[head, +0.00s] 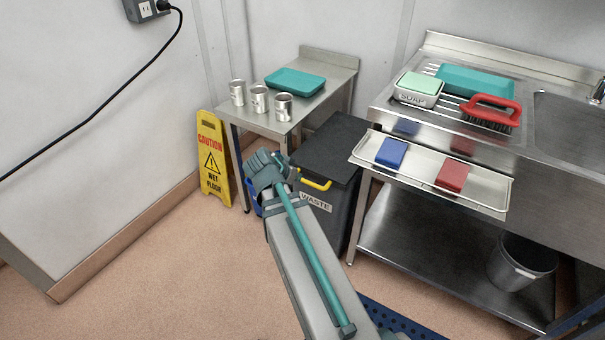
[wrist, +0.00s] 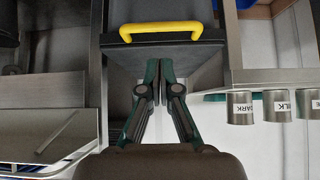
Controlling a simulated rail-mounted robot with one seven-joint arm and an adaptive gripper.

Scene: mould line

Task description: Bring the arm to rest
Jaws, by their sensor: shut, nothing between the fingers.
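My gripper (wrist: 160,70) shows in the wrist view with its two fingers together and nothing between them. Behind the fingertips in that view is the dark waste bin with its yellow handle (wrist: 160,30). In the head view my arm reaches up from the bottom edge, and its far end is in front of the waste bin's left side, below the small steel table. The fingertips cannot be made out there.
The waste bin (head: 338,150) stands between the small steel table (head: 305,105), with three cans (head: 259,99) and a teal tray (head: 295,81), and the sink bench (head: 465,137). A metal tray (head: 421,178) holds blue and red blocks. A yellow caution sign (head: 212,160) stands left. Floor lies open at left.

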